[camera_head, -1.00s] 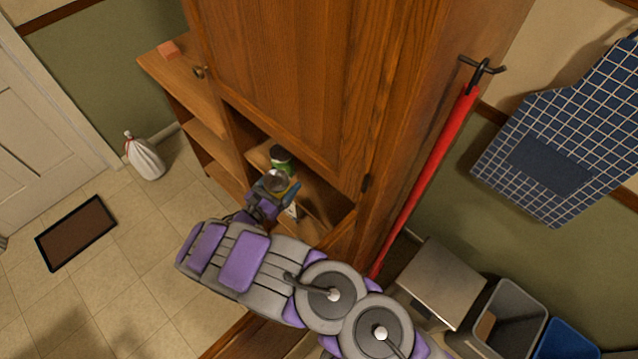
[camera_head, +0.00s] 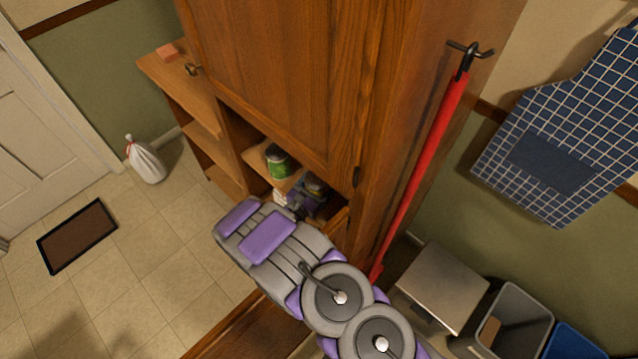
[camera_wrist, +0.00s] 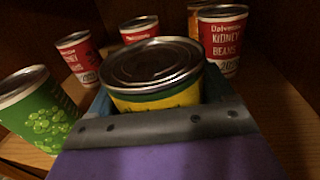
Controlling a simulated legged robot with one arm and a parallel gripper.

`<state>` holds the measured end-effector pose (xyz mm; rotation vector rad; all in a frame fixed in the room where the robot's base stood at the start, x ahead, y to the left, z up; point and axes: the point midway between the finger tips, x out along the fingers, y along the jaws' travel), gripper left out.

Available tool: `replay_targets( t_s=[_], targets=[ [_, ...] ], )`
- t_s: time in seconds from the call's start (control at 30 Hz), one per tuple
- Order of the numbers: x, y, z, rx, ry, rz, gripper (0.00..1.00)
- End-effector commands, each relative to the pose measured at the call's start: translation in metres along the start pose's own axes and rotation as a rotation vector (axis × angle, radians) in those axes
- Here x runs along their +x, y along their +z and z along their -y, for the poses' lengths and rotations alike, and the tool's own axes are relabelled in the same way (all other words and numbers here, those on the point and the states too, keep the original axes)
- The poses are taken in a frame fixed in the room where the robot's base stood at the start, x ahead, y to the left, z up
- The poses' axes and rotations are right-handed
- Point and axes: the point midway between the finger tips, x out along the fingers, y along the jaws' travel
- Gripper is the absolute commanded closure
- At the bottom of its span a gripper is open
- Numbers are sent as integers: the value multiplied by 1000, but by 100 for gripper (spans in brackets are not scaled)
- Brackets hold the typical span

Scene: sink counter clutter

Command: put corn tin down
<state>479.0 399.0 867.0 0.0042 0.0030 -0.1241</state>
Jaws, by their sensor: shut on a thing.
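The corn tin (camera_wrist: 152,66), with a metal lid and a yellow and green label, is upright in my gripper (camera_wrist: 155,112) in the wrist view. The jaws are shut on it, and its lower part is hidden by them. In the head view my gripper (camera_head: 308,196) reaches into the open cabinet shelf, and the tin in it is too dark to make out well. I cannot tell whether the tin's base touches the shelf (camera_wrist: 272,112).
A green tin (camera_wrist: 42,112) stands close at the left; it also shows in the head view (camera_head: 279,167). Red kidney beans tins (camera_wrist: 224,42) (camera_wrist: 80,58) and other tins stand behind. The cabinet door (camera_head: 270,85) is above. Bare shelf shows at the right.

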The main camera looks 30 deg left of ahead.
Motion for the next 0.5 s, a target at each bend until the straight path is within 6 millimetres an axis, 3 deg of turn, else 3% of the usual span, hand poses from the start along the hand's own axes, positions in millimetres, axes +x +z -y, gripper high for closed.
replay_targets(
  t_s=[0.23,0.27,0.43,0.5],
  targets=[
    [-1,-4,-6,-4,2,2,70],
    [-1,-4,-6,-4,2,2,18],
    [0,-3,-2,0,2,1,2],
    [0,-2,-1,2,2,0,0]
  ],
)
